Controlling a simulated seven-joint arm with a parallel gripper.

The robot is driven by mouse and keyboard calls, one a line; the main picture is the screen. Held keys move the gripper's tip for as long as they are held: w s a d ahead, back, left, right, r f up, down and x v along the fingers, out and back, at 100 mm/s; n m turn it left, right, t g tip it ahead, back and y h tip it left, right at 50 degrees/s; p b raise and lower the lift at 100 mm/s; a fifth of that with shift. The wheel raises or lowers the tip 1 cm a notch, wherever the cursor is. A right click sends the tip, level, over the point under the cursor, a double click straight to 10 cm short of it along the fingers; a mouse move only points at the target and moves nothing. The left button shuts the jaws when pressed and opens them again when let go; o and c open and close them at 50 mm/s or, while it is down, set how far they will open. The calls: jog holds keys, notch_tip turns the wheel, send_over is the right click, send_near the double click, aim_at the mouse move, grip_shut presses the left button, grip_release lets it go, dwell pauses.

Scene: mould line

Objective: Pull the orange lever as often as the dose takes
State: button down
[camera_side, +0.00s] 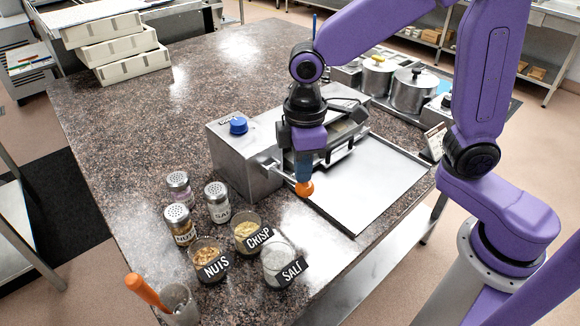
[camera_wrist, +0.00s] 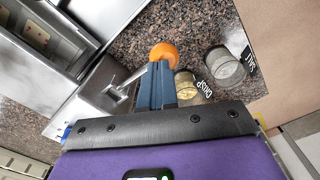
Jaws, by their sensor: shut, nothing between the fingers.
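The orange lever knob (camera_side: 304,189) sits at the front of the steel dosing machine (camera_side: 236,166), at the end of a thin metal rod. It also shows in the wrist view (camera_wrist: 163,52), with the rod (camera_wrist: 128,80) running to the machine. My gripper (camera_side: 303,178) points down directly above the knob, its blue fingers together with nothing between them. In the wrist view the fingertips (camera_wrist: 156,66) overlap the knob's near edge. I cannot tell whether they touch it. A blue knob (camera_side: 238,125) is on top of the machine.
A flat steel tray (camera_side: 376,190) lies right of the lever. Jars labelled NUTS (camera_side: 211,262), CRISP (camera_side: 247,234) and SALT (camera_side: 279,265) stand in front, with several shakers (camera_side: 217,202) and an orange-handled tool (camera_side: 147,291) nearby. White trays (camera_side: 118,49) are stacked at the back left.

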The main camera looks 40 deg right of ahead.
notch_tip(320, 180, up, 8)
jog(key=shift+r, duration=0.15)
dwell(0.7)
dwell(0.7)
send_over(302, 186)
jog(key=w+d, duration=0.1)
jog(key=shift+f, duration=2.1)
jog(key=shift+f, duration=0.1)
dwell(0.8)
jog(key=shift+s+f, duration=0.15)
jog(key=shift+f, duration=1.35)
jog(key=shift+s+f, duration=0.1)
jog(key=shift+f, duration=1.55)
jog(key=shift+w+f, duration=0.25)
jog(key=shift+f, duration=0.95)
